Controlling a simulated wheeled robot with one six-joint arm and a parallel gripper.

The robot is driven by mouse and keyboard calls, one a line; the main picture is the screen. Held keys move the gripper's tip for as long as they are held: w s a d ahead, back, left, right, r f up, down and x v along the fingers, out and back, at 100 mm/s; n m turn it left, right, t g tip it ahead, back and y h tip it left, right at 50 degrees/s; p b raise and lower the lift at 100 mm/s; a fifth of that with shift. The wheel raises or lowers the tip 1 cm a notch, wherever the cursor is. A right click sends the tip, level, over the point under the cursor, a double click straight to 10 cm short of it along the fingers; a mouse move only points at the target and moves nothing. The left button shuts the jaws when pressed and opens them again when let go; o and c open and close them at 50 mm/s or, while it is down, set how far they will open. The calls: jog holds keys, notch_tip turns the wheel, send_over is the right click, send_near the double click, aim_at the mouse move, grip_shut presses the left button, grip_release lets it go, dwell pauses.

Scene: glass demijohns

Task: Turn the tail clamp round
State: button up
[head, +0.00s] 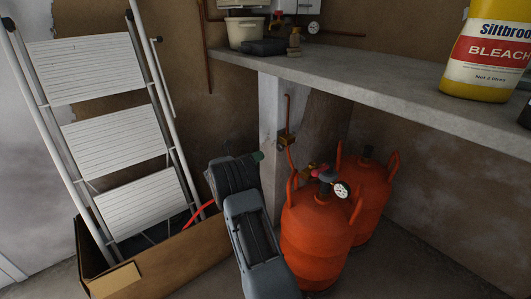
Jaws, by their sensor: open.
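I cannot make out a tail clamp for certain. An orange gas cylinder (316,240) stands upright under the shelf, with a dark valve fitting (326,178) and a round pressure gauge (341,190) on top. A red and brass fitting (309,171) sits just left of the valve. A second orange cylinder (372,200) stands behind it to the right. A copper pipe (288,108) runs down the post to a brass valve (286,138). My grey arm rises in the lower middle, left of the front cylinder. I see no gripper fingers.
A grey shelf (400,85) overhangs the cylinders, bearing a yellow bleach bottle (487,60), a pale tub (246,32) and a dark box (264,47). A cardboard box (160,255) and stepladder (115,140) fill the left. The floor at lower right is clear.

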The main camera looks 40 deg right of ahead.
jog(key=shift+a, duration=1.3)
jog(key=shift+w, duration=0.1)
